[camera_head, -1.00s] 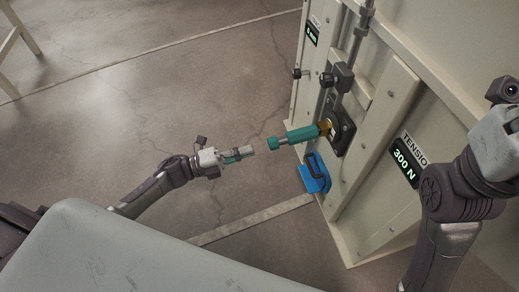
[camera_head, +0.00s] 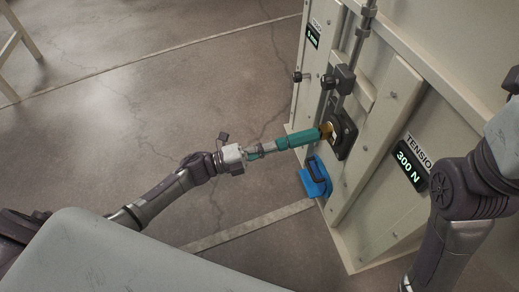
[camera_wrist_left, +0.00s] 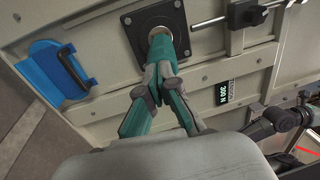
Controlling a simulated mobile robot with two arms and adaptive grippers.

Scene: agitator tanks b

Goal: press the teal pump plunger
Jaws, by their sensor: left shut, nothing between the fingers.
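The teal pump plunger (camera_head: 301,138) sticks out from a dark square plate (camera_head: 341,136) on the tank panel, with a brass collar at its base. In the left wrist view the plunger (camera_wrist_left: 168,48) lies straight ahead of the fingers. My left gripper (camera_head: 275,146) is shut and empty, its fingertips at the plunger's outer end and in line with it. The fingers (camera_wrist_left: 163,84) cover that end in the wrist view. They look to be touching it, but I cannot tell how firmly. My right arm shows at the right; its fingers are out of view.
A blue holder (camera_head: 316,180) with a dark handle is on the panel just below the plunger. A dark clamp and vertical rod (camera_head: 342,78) stand above it. A tension display (camera_head: 409,172) reads 300 N. Open concrete floor lies to the left.

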